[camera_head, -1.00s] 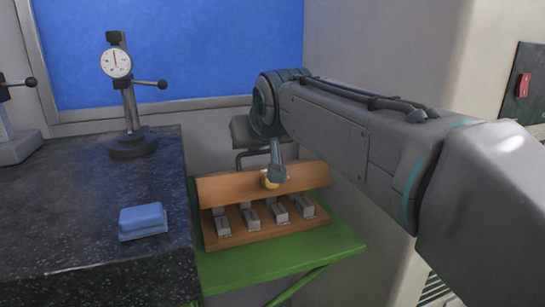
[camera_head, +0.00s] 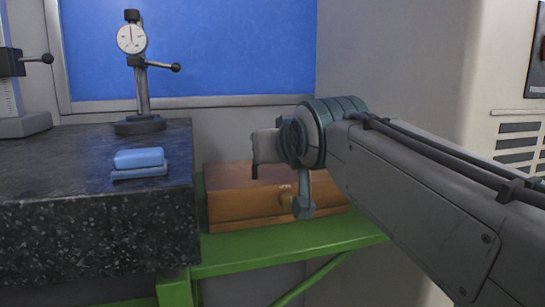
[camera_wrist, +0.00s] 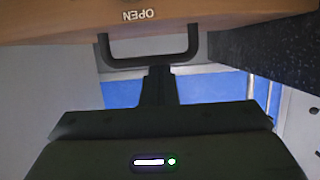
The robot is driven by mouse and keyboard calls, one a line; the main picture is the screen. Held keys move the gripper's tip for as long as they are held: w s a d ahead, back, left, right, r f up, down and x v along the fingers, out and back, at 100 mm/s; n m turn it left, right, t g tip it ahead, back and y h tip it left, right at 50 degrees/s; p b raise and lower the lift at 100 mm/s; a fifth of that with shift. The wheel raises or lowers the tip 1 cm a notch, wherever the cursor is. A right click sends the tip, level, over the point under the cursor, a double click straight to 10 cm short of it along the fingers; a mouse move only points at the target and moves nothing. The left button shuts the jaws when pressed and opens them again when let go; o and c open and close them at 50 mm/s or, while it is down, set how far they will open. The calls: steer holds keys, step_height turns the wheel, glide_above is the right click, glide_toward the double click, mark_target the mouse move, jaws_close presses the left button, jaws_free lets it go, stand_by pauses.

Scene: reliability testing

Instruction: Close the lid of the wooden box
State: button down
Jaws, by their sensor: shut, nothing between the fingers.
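The wooden box (camera_head: 240,205) sits on the green stand in the head view. Its lid (camera_head: 232,178) appears down over the base, and no inside shows. My gripper (camera_head: 254,170) is above the rear left part of the lid, partly behind my wrist; contact cannot be told. In the wrist view my gripper (camera_wrist: 157,85) is shut and empty, and the wooden surface (camera_wrist: 230,14) with upside-down OPEN lettering crosses the top. A dark U-shaped piece lies between them.
A dark stone bench (camera_head: 80,225) stands close left of the box, holding a blue block (camera_head: 139,158) and a dial gauge stand (camera_head: 140,90). The green stand (camera_head: 270,255) has bare room in front. A pale cabinet (camera_head: 410,60) is at the right.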

steer(key=shift+s+f, duration=0.1)
steer(key=shift+f, duration=0.3)
steer(key=shift+r, duration=0.1)
step_height(320, 180, up, 5)
steer(key=p, duration=0.3)
steer(key=shift+f, duration=0.2)
steer(key=s+d+r+p, duration=0.1)
steer(key=d+r+p, duration=0.1)
steer(key=d, duration=0.3)
steer(key=s+d+r+p, duration=0.1)
steer(key=d+r+p, duration=0.1)
steer(key=d+r, duration=0.2)
steer(key=shift+s+d+r, duration=0.2)
steer(key=shift+d+r, duration=0.2)
steer(key=shift+d, duration=0.85)
